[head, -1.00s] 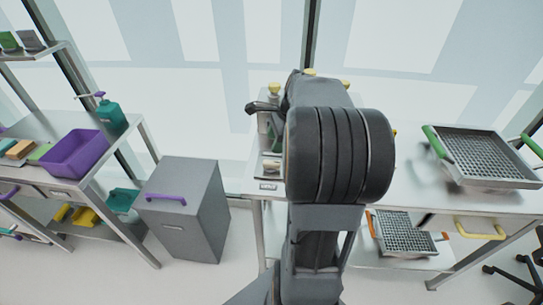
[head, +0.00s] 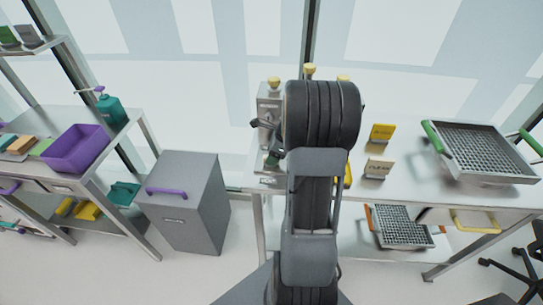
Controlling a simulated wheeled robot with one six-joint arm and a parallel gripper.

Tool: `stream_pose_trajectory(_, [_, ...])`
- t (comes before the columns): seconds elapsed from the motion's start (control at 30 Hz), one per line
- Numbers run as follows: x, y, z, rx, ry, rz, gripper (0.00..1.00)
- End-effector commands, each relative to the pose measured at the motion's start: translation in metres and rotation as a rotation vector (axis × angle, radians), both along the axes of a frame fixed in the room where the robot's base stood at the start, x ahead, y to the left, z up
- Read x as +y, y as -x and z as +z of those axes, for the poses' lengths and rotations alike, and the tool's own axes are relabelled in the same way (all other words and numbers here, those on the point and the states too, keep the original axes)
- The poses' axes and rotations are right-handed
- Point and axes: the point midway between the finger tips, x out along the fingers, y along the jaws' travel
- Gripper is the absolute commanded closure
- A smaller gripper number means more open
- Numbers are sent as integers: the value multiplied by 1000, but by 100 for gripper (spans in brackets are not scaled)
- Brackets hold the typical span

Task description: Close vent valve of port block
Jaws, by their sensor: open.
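A grey metal block (head: 268,101), apparently the port block, stands at the left end of the right-hand bench, mostly behind my arm. Yellow knobs (head: 309,70) show along its top. I cannot tell which part is the vent valve. My gripper (head: 262,124) shows only as a small dark end left of my arm, in front of the block's visible left side. It is open. I cannot tell whether it touches the block. A small dark green part (head: 272,161) shows below it.
On the bench (head: 405,196), two small yellow and beige signs (head: 381,132) and a green-handled mesh tray (head: 480,150) stand to the right. A grey cabinet (head: 190,210) stands left of the bench. Another mesh tray (head: 402,228) sits on the lower shelf.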

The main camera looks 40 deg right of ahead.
Motion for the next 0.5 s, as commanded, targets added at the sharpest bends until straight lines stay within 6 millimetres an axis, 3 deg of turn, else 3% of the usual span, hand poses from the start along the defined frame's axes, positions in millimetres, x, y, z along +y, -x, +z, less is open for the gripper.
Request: stream_pose_trajectory(0.5, [3,-3,-10,0,1,1,51])
